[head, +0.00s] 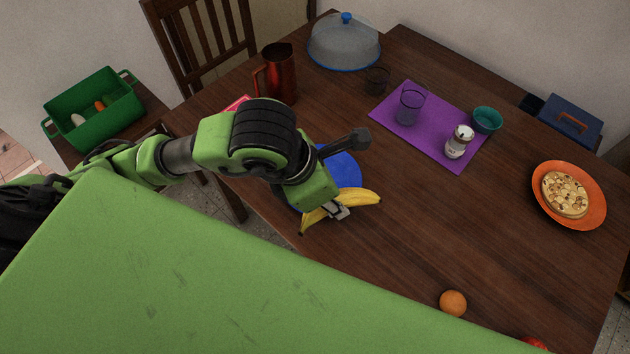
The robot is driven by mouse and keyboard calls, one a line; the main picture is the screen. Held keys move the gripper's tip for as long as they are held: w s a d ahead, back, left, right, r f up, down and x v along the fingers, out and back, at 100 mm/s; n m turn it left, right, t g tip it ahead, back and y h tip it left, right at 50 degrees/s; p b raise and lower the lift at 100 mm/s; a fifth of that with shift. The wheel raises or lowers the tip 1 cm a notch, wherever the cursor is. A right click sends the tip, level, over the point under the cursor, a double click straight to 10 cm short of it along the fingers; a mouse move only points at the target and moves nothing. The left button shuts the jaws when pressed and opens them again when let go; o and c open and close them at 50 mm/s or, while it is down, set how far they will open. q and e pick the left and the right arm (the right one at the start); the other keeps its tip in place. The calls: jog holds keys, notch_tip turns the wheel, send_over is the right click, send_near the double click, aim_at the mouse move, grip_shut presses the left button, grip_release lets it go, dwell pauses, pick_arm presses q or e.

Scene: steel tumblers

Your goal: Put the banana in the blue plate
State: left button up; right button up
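The yellow banana (365,197) lies across the near edge of the blue plate (343,164) as seen in the head view. I cannot tell whether it touches the plate or is held above it. My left gripper (340,211) is at the banana's middle, with metal finger parts showing against it. The hand hides that part of the banana and much of the plate, and whether the fingers are closed is unclear. My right gripper is not in view.
A red pitcher (279,75) stands behind my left arm. A purple mat (440,138) holds a glass (410,106), a shaker (459,142) and a teal bowl (487,119). An orange plate (596,211) is right; an orange fruit (453,303) lies nearer. The table's middle right is clear.

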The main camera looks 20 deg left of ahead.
pick_arm(q)
jog(key=shift+w+a+f+b, duration=0.55)
jog(key=shift+w+f+b, duration=0.05)
jog(key=shift+w+f, duration=0.15)
jog(key=w+a+f, duration=0.2)
jog(key=w+a+f+p, duration=0.1)
jog(key=w+a+f, duration=0.1)
jog(key=w, duration=0.1)
jog(key=w+a+f+p, duration=0.1)
jog(key=w+f, duration=0.1)
jog(key=f, duration=0.1)
jog(key=shift+w+a, duration=0.25)
jog(key=shift+a, duration=0.15)
notch_tip(320, 180, down, 3)
jog(key=shift+w+a+r+p, duration=0.1)
jog(key=shift+p, duration=0.65)
jog(key=shift+f, duration=0.25)
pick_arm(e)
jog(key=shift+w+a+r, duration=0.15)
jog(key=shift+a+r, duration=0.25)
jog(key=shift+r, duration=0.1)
pick_arm(q)
jog(key=shift+f, duration=0.1)
